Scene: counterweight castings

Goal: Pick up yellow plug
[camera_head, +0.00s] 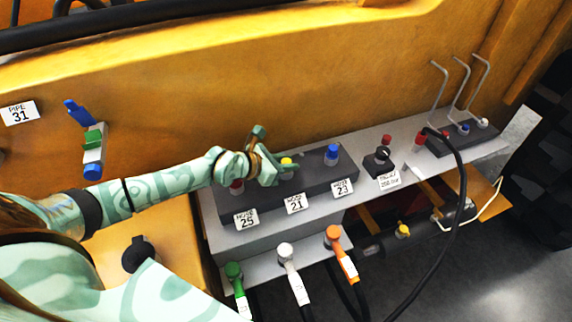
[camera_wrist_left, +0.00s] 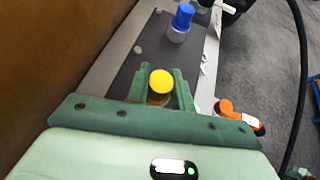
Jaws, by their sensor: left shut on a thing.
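The yellow plug (camera_head: 287,163) sits on the dark block (camera_head: 312,182) on the grey bench, behind the label "21". My left gripper (camera_head: 286,169) has come in from the left and is shut on the yellow plug. In the left wrist view the plug's round yellow top (camera_wrist_left: 161,82) shows between the two green fingers (camera_wrist_left: 161,92). Its lower part is partly hidden by the fingers. I cannot tell whether the plug is still seated in the block. My right gripper is not in view.
A blue plug (camera_head: 332,154) stands to the right on the same block, and a red one (camera_head: 237,187) to the left. Green (camera_head: 233,271), white (camera_head: 285,252) and orange (camera_head: 334,234) hose connectors stand on the lower front ledge. A black cable (camera_head: 455,190) loops at right.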

